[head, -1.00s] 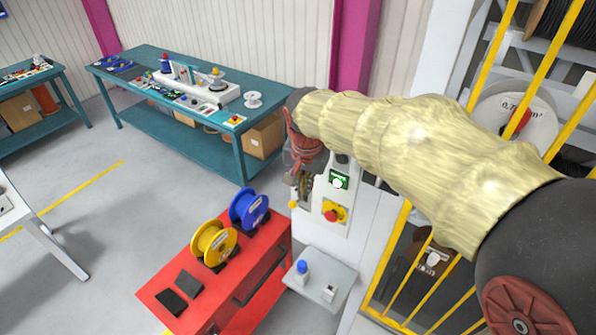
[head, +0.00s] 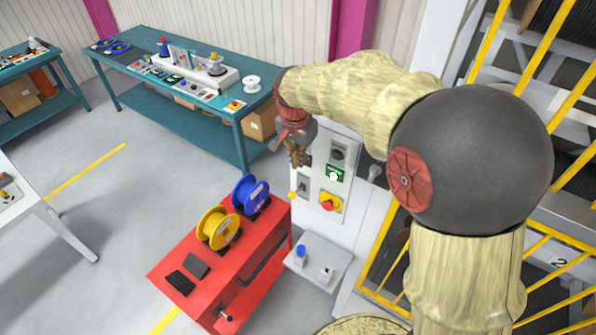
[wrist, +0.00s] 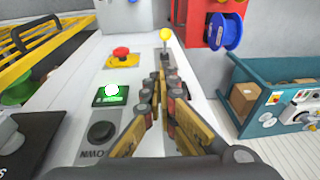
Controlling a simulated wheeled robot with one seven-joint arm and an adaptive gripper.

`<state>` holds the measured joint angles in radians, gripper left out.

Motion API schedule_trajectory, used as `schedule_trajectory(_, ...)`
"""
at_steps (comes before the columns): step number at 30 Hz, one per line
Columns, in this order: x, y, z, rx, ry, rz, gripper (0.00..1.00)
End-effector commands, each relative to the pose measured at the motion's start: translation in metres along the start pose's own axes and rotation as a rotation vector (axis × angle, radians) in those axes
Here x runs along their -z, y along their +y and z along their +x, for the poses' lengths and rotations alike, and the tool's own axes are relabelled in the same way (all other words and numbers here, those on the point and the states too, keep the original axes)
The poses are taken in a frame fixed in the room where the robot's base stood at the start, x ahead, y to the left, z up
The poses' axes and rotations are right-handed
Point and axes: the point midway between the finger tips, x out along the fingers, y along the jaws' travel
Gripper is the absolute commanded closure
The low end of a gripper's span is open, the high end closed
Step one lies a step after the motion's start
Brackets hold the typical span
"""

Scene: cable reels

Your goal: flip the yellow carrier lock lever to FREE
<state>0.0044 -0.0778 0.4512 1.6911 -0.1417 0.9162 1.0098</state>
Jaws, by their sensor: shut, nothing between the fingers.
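The yellow ball of the lock lever (wrist: 166,34) stands at the far end of the white control panel in the wrist view, its shaft running down to a plate just beyond my fingertips. In the head view the yellow ball (head: 292,195) shows at the panel's left edge, below my gripper (head: 298,160). My gripper (wrist: 158,80) is shut and empty, its fingertips pointing along the panel toward the lever, apparently short of the ball. Whether the fingertips touch the lever's base I cannot tell. The lever's markings are not readable.
A red cart (head: 205,275) with yellow and blue reels stands below left. A yellow-barred cage (head: 375,265) is at right.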

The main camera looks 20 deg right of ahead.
Motion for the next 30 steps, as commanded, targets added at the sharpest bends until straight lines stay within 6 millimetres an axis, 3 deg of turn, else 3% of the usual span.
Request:
schedule_trajectory(15,-0.001,0.001,0.094,-0.004,-0.003,-0.001,1.00)
schedule_trajectory(22,-0.013,-0.004,0.119,-0.002,-0.001,-0.001,1.00)
schedule_trajectory(30,-0.017,-0.005,0.127,0.001,0.000,0.000,1.00)
